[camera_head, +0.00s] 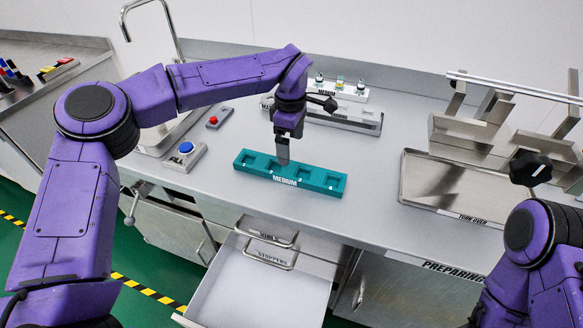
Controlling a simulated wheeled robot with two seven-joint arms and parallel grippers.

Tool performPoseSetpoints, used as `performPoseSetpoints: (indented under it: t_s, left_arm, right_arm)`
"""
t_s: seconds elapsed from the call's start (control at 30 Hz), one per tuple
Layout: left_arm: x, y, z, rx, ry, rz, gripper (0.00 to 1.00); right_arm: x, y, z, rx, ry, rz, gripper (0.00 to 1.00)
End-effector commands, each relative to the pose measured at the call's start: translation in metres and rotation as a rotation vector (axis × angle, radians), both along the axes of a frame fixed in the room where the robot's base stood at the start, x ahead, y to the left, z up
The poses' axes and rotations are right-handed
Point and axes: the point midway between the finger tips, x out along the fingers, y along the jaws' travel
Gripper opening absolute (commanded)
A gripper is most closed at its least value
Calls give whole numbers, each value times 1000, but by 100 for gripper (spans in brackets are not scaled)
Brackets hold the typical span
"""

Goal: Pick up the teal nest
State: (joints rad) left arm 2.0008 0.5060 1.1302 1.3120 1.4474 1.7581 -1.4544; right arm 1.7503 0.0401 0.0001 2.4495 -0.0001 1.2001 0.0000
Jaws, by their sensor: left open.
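The teal nest (322,182) is a long, low block with several square pockets and a "MEDIUM" label on its front. It lies on the steel counter in the middle of the camera_head view. My left gripper (283,158) points down over the nest, left of its middle, with its fingertips at or just above the pockets. The gripper is open, and nothing shows between its fingers. Whether it touches the nest I cannot tell. My right arm shows at the lower right, but its gripper is out of view.
A blue-button box (184,157) and a red-button box (218,117) stand left of the nest. A steel tray (455,213) and rack (470,135) are at the right. Behind is another rack (345,117) with small bottles. An open drawer (262,290) juts out below the counter.

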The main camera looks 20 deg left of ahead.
Motion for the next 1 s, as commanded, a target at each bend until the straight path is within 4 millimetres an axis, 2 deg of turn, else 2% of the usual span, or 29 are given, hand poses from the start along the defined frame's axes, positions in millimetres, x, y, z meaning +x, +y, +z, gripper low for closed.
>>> performPoseSetpoints:
  t_s: [0.43, 0.53, 0.7, 0.73, 0.93, 1.0]
  left_arm:
    - [-4, 3, -71, 3, 8, 0, 99]
    - [-4, 4, -78, 3, 5, 2, 99]
    - [-4, 4, -80, 4, 4, 1, 99]
    - [-4, 4, -80, 4, 4, 1, 96]
    - [-4, 4, -79, 4, 4, 1, 31]
    - [-4, 4, -79, 4, 4, 1, 31]
  right_arm:
    - [0, 0, 20, 1, 1, 0, 43]
    - [0, 0, 20, 1, 1, 0, 43]
    - [0, 0, 19, 0, 1, 0, 43]
    - [0, 0, 19, 0, 1, 0, 43]
    - [0, 0, 19, 0, 1, 0, 43]
    - [0, 0, 19, 1, 1, 0, 43]
